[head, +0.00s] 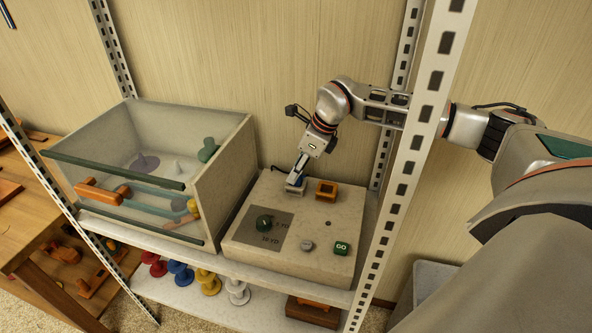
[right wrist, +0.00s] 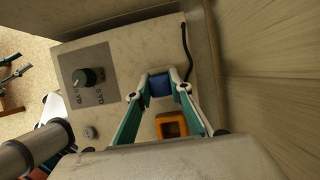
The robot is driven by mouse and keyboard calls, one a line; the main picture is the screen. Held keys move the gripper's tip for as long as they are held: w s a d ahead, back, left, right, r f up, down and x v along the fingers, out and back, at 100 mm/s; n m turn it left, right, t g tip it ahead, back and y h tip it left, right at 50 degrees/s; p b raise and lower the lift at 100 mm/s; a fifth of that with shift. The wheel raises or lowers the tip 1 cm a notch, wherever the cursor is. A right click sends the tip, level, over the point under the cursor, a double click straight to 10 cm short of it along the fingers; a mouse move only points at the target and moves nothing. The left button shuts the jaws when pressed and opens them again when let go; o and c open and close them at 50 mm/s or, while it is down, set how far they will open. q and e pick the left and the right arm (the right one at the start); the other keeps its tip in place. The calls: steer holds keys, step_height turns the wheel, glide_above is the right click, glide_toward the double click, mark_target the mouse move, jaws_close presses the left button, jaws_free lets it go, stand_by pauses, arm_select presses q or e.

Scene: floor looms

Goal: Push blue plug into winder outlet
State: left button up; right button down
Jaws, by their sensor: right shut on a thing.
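The winder is a pale box (head: 300,261) on the shelf, with a dial (head: 264,223), a green GO button (head: 341,248) and a square orange socket (head: 326,189) on top. My right gripper (head: 296,183) reaches down to the box top, left of the orange socket. It is shut on the blue plug (right wrist: 160,85), whose blue body shows between the fingertips (right wrist: 162,91) in the right wrist view. The fingers hide much of the plug and what lies under it. I cannot tell how deep it sits. My left gripper is not in view.
A clear-fronted bin (head: 150,170) stands left of the winder. A white slotted post (head: 405,170) rises in front of my right arm. Colored spools (head: 180,272) sit on the lower shelf. A black cord (right wrist: 187,52) runs along the winder's back side.

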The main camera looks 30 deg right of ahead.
steer(key=c, duration=1.7)
jaws_free()
steer(key=v, duration=1.2)
